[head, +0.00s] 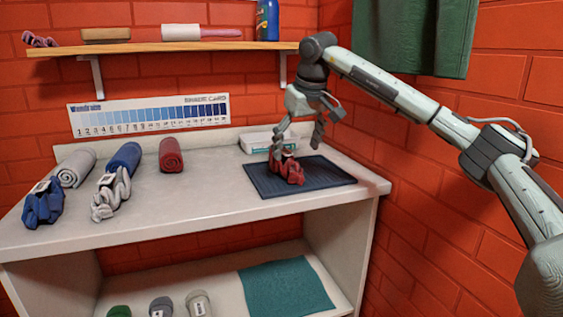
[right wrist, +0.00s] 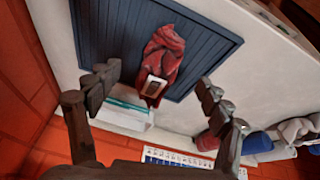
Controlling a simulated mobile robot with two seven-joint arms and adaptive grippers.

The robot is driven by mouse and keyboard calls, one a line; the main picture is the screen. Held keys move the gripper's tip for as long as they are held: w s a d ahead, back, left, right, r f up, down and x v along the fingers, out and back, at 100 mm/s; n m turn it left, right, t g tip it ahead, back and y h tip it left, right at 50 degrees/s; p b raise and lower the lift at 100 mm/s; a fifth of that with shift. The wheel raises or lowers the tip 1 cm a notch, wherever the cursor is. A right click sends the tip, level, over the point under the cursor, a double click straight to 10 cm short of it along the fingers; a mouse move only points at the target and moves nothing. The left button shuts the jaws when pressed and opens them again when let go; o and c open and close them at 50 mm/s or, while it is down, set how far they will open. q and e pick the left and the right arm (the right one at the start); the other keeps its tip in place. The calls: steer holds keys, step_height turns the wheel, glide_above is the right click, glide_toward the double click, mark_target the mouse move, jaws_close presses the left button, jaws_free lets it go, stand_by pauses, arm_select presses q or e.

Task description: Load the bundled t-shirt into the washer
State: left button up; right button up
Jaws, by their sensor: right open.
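A crumpled red cloth bundle (head: 291,172) with a white tag sits on a dark blue ribbed mat (head: 328,175) at the right of the counter. My right gripper (head: 298,148) is just above the bundle, fingers pointing down. In the right wrist view the open fingers (right wrist: 158,82) stand wide apart, with the bundle (right wrist: 165,50) between and beyond them; nothing is held. A blue bundle (head: 42,204) and a light grey bundle (head: 110,196), also tagged, lie at the counter's left. I cannot tell from the frames which bundle is the t-shirt. No washer shows. My left gripper is out of view.
Rolled cloths in grey (head: 75,167), blue (head: 124,158) and red (head: 171,155) lie along the counter (head: 200,195). A white box (head: 257,142) stands behind the mat. A wooden shelf (head: 150,47) runs above. A green cloth (head: 415,35) hangs at upper right. The counter's middle is clear.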

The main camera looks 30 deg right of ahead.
mark_target(295, 160)
steer(key=shift+x, duration=0.95)
steer(key=x, duration=0.5)
steer(key=shift+s, duration=0.1)
steer(key=c, duration=1.4)
